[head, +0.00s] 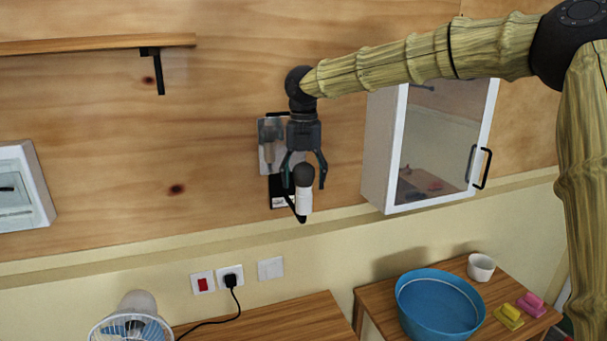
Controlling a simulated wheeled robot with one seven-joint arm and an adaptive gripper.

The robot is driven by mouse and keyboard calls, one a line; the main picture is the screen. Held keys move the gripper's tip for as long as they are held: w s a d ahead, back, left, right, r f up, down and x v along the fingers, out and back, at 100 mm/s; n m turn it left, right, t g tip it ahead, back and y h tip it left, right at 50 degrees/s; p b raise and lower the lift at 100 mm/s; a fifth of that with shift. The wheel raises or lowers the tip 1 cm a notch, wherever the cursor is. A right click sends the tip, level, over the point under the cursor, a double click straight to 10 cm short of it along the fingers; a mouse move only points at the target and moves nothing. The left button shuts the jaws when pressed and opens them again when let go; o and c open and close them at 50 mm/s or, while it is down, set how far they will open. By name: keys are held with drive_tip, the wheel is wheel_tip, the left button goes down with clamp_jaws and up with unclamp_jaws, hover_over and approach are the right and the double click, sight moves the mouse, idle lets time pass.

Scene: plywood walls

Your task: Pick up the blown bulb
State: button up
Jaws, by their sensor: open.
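The blown bulb (303,174) shows as a dark, blackened globe on top of a white cylindrical part (304,201). I cannot tell whether the white part is the bulb's base or a holder. It stands upright in front of the wall, above a black bracket (299,216). My gripper (304,182) points down over the bulb with its fingers spread, one on each side of the globe. The fingers look apart from the globe, though depth is hard to judge.
A metal plate (268,150) is on the wall behind my gripper. A white glass-door cabinet (379,150) hangs close on the right. A wooden shelf (80,45) is at upper left. Below are a blue basin (440,318), a white cup (481,269) and a fan (135,318).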

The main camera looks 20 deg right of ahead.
drive_tip(key=shift+f, duration=1.1)
drive_tip(key=shift+c, duration=0.4)
drive_tip(key=c, duration=1)
drive_tip(key=shift+c, duration=0.2)
